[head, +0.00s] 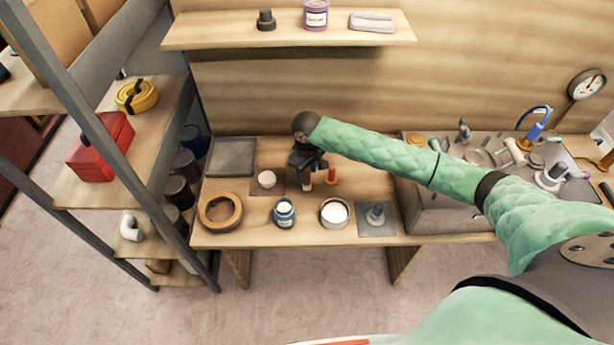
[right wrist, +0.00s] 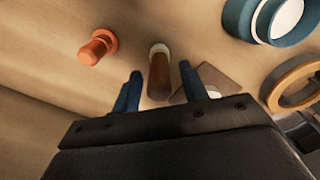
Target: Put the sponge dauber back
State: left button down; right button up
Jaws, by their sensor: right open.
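A brown cylinder with a pale end, which looks like the sponge dauber (right wrist: 158,75), is between the fingers of my right gripper (right wrist: 160,69) in the right wrist view. The fingers are spread, with a gap visible on each side of it. In the head view the right gripper (head: 306,163) points down over the bench, and the dauber's pale lower part (head: 307,181) shows just below it. The rest is hidden by the gripper. A flat brown square (right wrist: 221,75) lies beside it with a round white thing. My left gripper is not in view.
An orange peg (head: 331,176) stands close right of the gripper. A grey tray (head: 232,157) lies behind left.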

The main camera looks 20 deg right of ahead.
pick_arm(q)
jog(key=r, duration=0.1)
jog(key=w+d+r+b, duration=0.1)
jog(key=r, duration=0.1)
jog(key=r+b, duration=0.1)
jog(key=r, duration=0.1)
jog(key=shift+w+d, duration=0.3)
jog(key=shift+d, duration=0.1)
pick_arm(e)
notch_tip(320, 180, up, 10)
jog(key=shift+f, duration=0.2)
